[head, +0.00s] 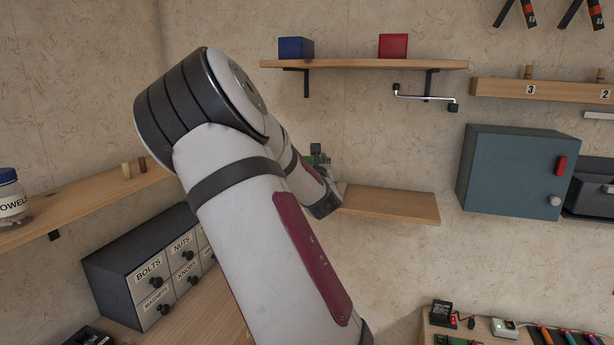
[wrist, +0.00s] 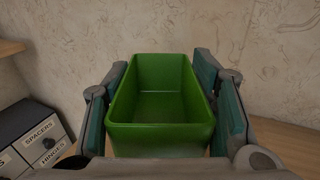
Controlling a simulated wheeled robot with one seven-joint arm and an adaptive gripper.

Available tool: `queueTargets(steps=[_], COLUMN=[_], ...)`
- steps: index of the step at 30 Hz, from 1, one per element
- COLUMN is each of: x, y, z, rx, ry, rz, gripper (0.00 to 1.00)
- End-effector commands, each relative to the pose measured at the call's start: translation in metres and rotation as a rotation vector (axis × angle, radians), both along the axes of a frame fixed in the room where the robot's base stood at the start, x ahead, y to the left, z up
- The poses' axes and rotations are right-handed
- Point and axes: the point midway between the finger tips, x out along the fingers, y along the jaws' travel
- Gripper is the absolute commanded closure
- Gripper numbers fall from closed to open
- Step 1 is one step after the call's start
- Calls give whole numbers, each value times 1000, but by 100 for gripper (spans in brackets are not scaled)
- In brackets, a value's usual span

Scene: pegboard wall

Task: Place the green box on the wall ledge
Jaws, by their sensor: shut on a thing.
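The green box (wrist: 160,138) is an open-topped, empty bin. It sits upright between the two teal-padded fingers of my gripper (wrist: 161,78), which is shut on it. In the head view my arm covers most of the gripper, and only a small bit of green (head: 308,159) shows behind it. A bare wooden wall ledge (head: 395,203) is just right of the gripper in that view, its left end hidden by my arm. In the wrist view a wooden surface (wrist: 285,136) shows behind the right finger. I cannot tell whether the box touches the ledge.
An upper shelf (head: 365,64) holds a blue box (head: 296,48) and a red box (head: 393,46), with a crank handle (head: 426,98) below. A teal cabinet (head: 510,170) hangs right of the ledge. A drawer unit (head: 150,265) and a left shelf (head: 90,205) stand at left.

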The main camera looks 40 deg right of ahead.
Motion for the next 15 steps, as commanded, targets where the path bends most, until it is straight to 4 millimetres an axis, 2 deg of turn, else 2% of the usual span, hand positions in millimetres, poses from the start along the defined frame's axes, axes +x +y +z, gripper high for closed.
queueTargets(steps=[9, 15], x=[23, 21], y=[-7, -8], z=[-2, -31], rx=[-1, 0], ry=[0, 4], rz=[1, -1], gripper=[78, 78])
